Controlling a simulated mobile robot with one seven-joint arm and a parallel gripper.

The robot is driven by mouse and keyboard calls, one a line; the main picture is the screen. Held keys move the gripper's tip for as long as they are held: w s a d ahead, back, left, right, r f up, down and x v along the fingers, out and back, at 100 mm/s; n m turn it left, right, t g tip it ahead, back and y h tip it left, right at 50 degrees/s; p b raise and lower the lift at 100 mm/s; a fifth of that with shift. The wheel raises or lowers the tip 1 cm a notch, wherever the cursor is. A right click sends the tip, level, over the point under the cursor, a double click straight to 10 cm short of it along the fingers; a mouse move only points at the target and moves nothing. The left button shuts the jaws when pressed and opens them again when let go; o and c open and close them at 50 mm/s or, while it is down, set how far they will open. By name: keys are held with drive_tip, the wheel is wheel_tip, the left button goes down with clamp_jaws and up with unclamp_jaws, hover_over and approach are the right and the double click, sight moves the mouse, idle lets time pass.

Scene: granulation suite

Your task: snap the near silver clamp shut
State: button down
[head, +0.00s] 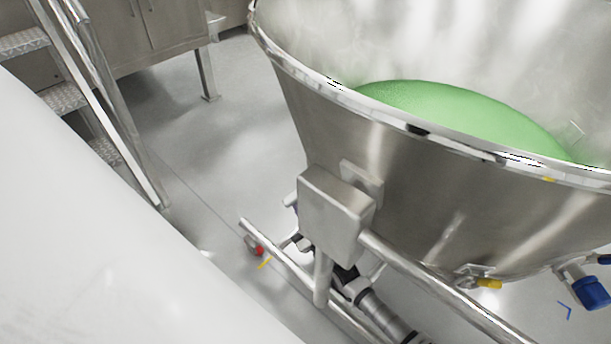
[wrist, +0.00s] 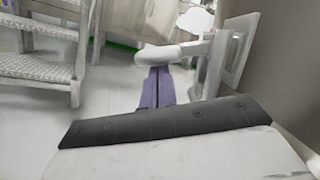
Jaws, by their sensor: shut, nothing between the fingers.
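I cannot pick out the near silver clamp with certainty. In the head view, a small silver fitting (head: 472,270) with a yellow tip sits low on the side of the steel vessel (head: 400,170). In the wrist view, my gripper (wrist: 157,74) shows as two purple fingers side by side, shut and empty. Just beyond their tips is a pale rounded part (wrist: 172,53), joined to a bracket and flat plate (wrist: 239,48) on the right. I cannot tell whether the fingers touch it. My gripper does not show in the head view.
The vessel holds a green mass (head: 450,110). A steel box (head: 335,215) is mounted on its side above a tubular frame (head: 440,290). A blue-capped fitting (head: 590,290) is at lower right. Metal steps (wrist: 38,65) stand at left, with open floor (head: 220,130) between.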

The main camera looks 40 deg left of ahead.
drive_tip(key=v, duration=0.7)
drive_tip(key=shift+d, duration=0.25)
drive_tip(key=shift+s+f, duration=0.1)
drive_tip(key=shift+f, duration=0.05)
